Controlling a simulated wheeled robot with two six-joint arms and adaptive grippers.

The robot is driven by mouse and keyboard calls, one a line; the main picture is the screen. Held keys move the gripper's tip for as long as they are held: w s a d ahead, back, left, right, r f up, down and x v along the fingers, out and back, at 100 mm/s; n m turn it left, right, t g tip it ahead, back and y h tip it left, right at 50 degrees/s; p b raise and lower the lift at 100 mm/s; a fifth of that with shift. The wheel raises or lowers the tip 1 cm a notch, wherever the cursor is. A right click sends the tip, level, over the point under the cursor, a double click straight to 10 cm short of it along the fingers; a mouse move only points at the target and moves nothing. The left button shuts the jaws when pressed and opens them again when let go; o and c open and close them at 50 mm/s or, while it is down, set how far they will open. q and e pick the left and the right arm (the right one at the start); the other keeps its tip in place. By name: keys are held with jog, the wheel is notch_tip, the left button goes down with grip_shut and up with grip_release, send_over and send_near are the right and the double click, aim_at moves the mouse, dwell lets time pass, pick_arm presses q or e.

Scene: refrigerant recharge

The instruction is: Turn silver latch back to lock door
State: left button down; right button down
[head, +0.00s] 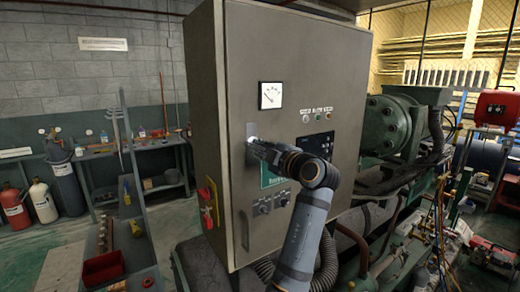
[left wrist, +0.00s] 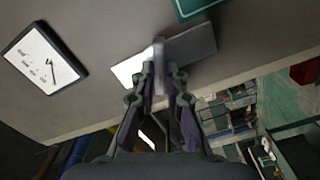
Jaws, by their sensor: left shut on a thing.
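The grey cabinet door (head: 310,75) is closed and flush with its frame, as far as the head view shows. The silver latch sits on a bright plate (head: 251,130) near the door's left edge. In the left wrist view the latch handle (left wrist: 158,48) stands out from its plate (left wrist: 198,43). My left gripper (head: 254,146) is at the latch, and in the left wrist view its fingers (left wrist: 160,72) are closed around the handle. The gripper hides most of the latch in the head view. My right gripper is in neither view.
A gauge (head: 270,95) is above the latch. Knobs (head: 264,207) and a green label are below and right of it. A red switch (head: 208,218) is on the cabinet's left side. Green machinery (head: 385,130) stands close on the right.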

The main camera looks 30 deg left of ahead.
pick_arm(q)
jog(key=m, duration=0.4)
jog(key=shift+w+p, duration=0.1)
jog(key=shift+p, duration=0.25)
jog(key=m+p, duration=0.1)
jog(key=m, duration=0.2)
jog(key=shift+f+m, duration=0.1)
jog(key=shift+m, duration=0.8)
